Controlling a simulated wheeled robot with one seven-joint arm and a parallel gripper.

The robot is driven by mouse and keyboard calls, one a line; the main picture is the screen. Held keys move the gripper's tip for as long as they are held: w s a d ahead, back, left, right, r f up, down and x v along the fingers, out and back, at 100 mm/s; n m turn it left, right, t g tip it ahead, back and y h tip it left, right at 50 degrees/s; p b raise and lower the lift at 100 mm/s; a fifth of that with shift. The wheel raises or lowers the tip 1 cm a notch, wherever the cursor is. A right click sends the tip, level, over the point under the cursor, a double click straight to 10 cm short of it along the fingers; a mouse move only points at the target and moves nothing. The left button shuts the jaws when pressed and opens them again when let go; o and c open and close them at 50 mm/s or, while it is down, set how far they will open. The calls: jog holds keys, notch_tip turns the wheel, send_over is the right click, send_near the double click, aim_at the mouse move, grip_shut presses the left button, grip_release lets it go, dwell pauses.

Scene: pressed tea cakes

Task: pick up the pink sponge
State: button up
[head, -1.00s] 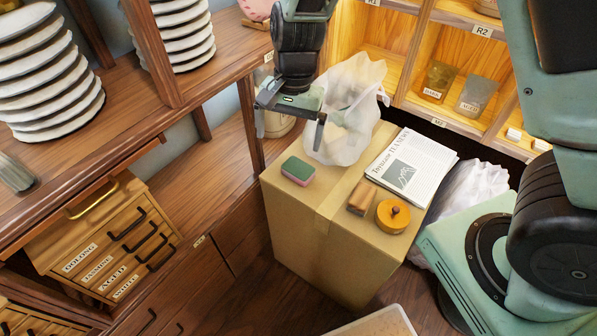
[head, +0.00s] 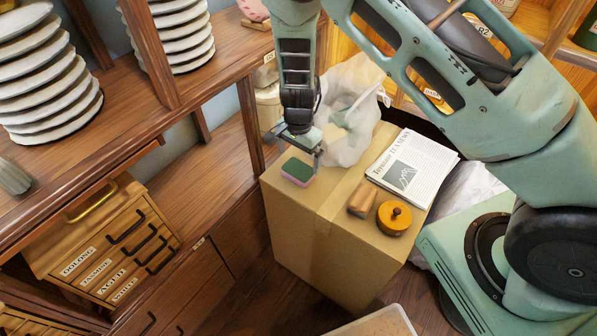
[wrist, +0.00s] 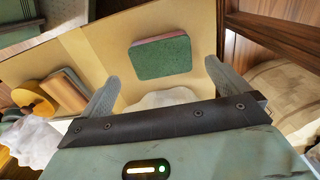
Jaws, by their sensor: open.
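The pink sponge (head: 297,172) has a green top layer and lies flat on the cardboard box (head: 300,225), near its back left edge. In the wrist view the sponge (wrist: 160,58) shows mostly its green face, with a pink edge along the far side. My gripper (head: 296,150) is just behind and above the sponge in the head view. In the wrist view my open gripper (wrist: 165,78) has a finger on each side of the sponge's width, with the sponge a little beyond the fingertips. The jaws hold nothing.
A crumpled white plastic bag (head: 350,130) stands on the box close to the gripper. A newspaper (head: 412,168), a wooden block (head: 362,199) and a round orange wooden object (head: 394,217) lie to the right. Wooden shelving (head: 190,190) stands at left.

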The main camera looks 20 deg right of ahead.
aim_at(299, 169)
jog(key=shift+w+f+p, duration=0.1)
jog(key=shift+f+p, duration=0.25)
jog(key=shift+f, duration=2.7)
jog(key=c, duration=0.9)
